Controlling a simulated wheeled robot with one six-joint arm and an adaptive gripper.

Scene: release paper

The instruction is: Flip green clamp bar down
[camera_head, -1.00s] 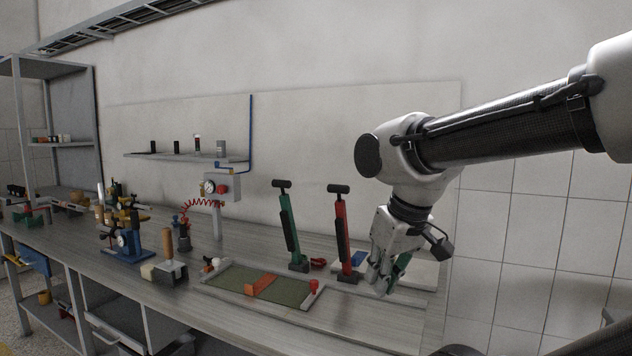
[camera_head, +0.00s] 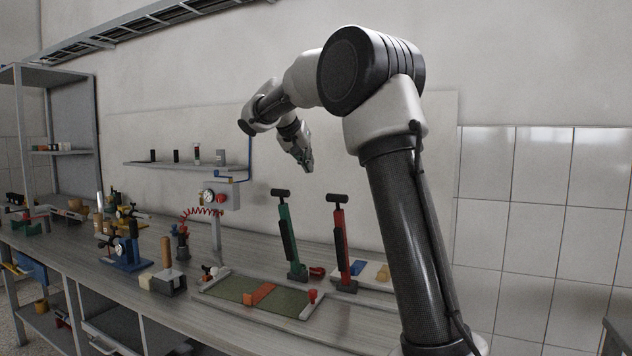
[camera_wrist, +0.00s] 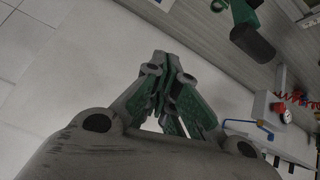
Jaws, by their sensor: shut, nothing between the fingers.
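The green clamp bar (camera_head: 285,225) stands nearly upright on the bench, tilted slightly left, with a black crosspiece on top and a black grip along its side. My gripper (camera_head: 306,165) is in the air above and a little right of the bar's top in the head view, apart from it and pointing down. In the wrist view my gripper (camera_wrist: 170,62) has its green-padded fingers together, with nothing held. A green bar with a dark cylinder, which looks like the green clamp bar (camera_wrist: 243,12), shows at the top right there.
A red clamp bar (camera_head: 340,240) stands upright to the right of the green one. A framed green mat (camera_head: 285,299) with an orange block lies in front. A gauge stand (camera_head: 215,200) with a red coiled hose and a wall shelf (camera_head: 180,165) are to the left.

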